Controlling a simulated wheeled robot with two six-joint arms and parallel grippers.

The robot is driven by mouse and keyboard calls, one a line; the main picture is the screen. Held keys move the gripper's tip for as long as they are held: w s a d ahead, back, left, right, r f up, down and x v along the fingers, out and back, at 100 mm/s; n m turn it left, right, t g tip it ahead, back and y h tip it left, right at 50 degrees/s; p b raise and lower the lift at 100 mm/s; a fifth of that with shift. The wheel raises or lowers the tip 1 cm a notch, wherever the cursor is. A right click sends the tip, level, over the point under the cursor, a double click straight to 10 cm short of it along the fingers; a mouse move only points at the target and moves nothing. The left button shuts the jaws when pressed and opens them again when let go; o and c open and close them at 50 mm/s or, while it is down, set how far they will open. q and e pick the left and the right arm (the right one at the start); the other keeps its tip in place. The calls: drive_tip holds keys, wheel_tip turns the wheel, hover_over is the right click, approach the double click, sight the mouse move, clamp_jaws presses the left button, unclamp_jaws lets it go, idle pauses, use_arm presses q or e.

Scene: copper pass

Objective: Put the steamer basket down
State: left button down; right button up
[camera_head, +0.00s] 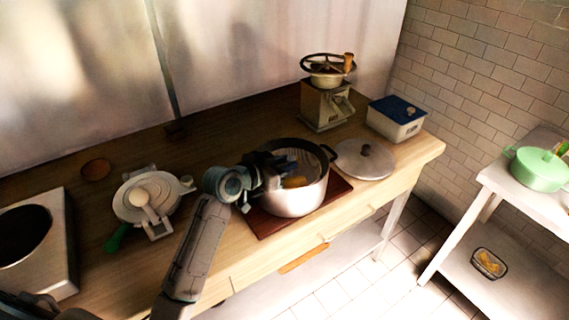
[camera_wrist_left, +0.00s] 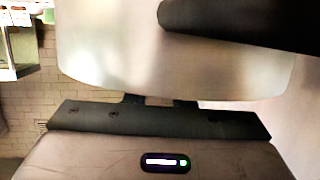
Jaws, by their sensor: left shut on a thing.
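A silver pot (camera_head: 296,198) with dark handles stands on a red-brown board (camera_head: 334,192) near the front edge of the wooden counter. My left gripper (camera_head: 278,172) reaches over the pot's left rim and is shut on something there. I take this to be the steamer basket (camera_head: 302,160), a grey, striped shape inside the pot's mouth, with a small orange-yellow piece at its front. The gripper hides much of it, and I cannot tell whether it touches the pot's bottom. In the left wrist view a pale, shiny metal surface (camera_wrist_left: 110,55) fills the top. My right gripper is out of view.
A lid (camera_head: 364,160) lies right of the pot. Behind are a grinder (camera_head: 326,105) and a blue-lidded box (camera_head: 396,120). A white scale-like device (camera_head: 148,197) and a burner (camera_head: 25,235) stand left. A green pot (camera_head: 540,170) is on the right-hand table.

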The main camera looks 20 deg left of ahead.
use_arm(q)
drive_tip(key=shift+f, duration=0.5)
drive_tip(key=c, duration=1.2)
unclamp_jaws()
drive_tip(key=shift+c, duration=0.2)
drive_tip(key=shift+r, duration=0.15)
